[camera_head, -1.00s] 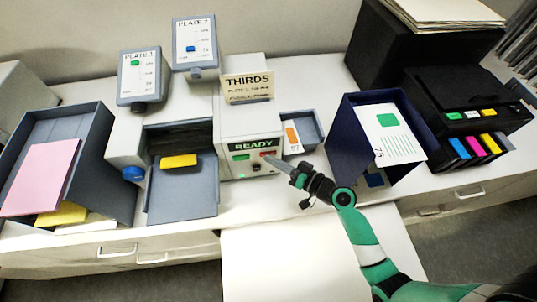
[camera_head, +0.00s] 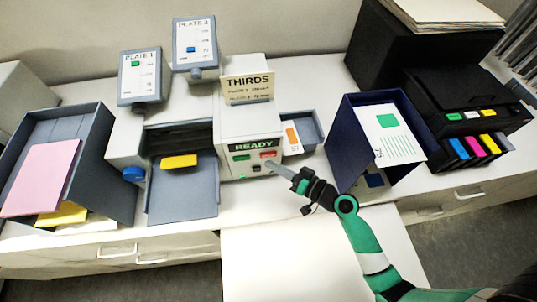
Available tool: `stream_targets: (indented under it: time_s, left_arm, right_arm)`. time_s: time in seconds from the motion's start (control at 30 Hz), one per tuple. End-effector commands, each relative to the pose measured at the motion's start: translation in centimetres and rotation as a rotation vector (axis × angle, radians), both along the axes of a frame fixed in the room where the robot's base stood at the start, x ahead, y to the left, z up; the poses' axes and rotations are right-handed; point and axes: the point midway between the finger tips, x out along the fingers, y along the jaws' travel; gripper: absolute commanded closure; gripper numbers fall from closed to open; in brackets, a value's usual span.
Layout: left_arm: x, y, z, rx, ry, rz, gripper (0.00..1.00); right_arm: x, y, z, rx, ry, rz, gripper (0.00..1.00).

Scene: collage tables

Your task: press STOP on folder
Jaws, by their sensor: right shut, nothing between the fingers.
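The folder (camera_head: 250,125) is a grey-white machine with a sign reading THIRDS on top and a panel showing READY. Below the display are a green button (camera_head: 241,158) and a red button (camera_head: 268,154), with a small green light and a dark key lower down. Any lettering on the buttons is too small to read. My right gripper (camera_head: 270,166) is shut and empty. Its tips point at the panel just below the red button, and whether they touch the panel is unclear. My left gripper is out of view.
A blue box (camera_head: 345,125) with a card stands to the right, close to my right arm. A black printer (camera_head: 465,95) is farther right.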

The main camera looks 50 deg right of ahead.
Motion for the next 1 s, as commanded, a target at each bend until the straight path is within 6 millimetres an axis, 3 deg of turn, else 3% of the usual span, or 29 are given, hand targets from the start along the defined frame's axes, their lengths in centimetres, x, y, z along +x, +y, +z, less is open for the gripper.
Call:
stream_targets:
  time_s: [0.53,1.0]
  left_arm:
    - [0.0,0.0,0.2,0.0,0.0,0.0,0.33]
    - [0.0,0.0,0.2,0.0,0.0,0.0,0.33]
  right_arm:
    - [-3.7,3.0,0.0,0.001,0.001,0.0,1.0]
    - [-3.8,3.1,0.0,0.0,0.0,0.0,1.0]
